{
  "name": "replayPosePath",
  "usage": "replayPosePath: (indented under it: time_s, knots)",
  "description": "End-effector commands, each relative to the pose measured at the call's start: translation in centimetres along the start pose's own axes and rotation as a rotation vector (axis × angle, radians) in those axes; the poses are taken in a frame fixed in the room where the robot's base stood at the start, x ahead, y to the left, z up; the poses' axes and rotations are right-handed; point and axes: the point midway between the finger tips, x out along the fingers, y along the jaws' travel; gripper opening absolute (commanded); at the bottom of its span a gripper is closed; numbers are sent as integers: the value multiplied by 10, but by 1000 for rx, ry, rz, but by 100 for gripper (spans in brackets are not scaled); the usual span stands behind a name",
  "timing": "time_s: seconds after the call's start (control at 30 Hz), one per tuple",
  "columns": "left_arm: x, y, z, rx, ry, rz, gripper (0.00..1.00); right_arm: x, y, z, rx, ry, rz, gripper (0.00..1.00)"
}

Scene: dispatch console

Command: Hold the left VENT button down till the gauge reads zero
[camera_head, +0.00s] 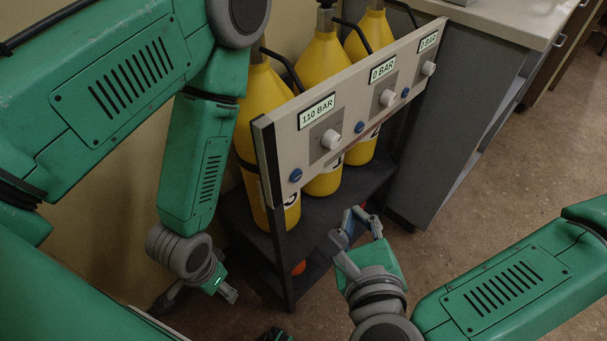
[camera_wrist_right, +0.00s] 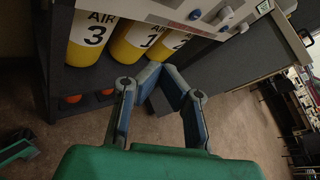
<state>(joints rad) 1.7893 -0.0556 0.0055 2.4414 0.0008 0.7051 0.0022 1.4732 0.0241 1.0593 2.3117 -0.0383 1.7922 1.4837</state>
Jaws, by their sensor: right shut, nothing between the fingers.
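The left VENT button (camera_head: 296,175) is a blue round button at the lower left of the beige panel (camera_head: 287,128), clear of both grippers. The left gauge (camera_head: 317,112) above it reads 110 BAR. My right gripper (camera_head: 360,213) is shut and empty, in front of and below the panel, right of the button and apart from it. In the right wrist view its fingertips (camera_wrist_right: 163,68) come together below the panel's lower edge. My left gripper (camera_head: 205,291) hangs low at the left of the rack; its finger opening is unclear.
A middle gauge (camera_head: 382,70) reads 0 BAR; the right gauge (camera_head: 428,41) seems to read 0. Each has a white knob and blue button. Yellow air cylinders (camera_head: 259,100) stand behind the panel on a dark shelf (camera_head: 328,211). A grey cabinet (camera_head: 452,105) stands right; floor is open there.

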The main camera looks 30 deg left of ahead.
Motion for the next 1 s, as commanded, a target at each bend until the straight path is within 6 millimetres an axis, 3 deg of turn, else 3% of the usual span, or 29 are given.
replayPosePath:
  time_s: [0.4,0.6,1.0]
  knots:
    - [13,0,0,-1,1,-1,56,36,25,25,5,-7,1,0]
    - [9,0,0,-1,1,0,56,50,36,37,3,-4,1,0]
    - [9,-1,0,-2,0,-1,56,56,40,41,1,-3,1,0]
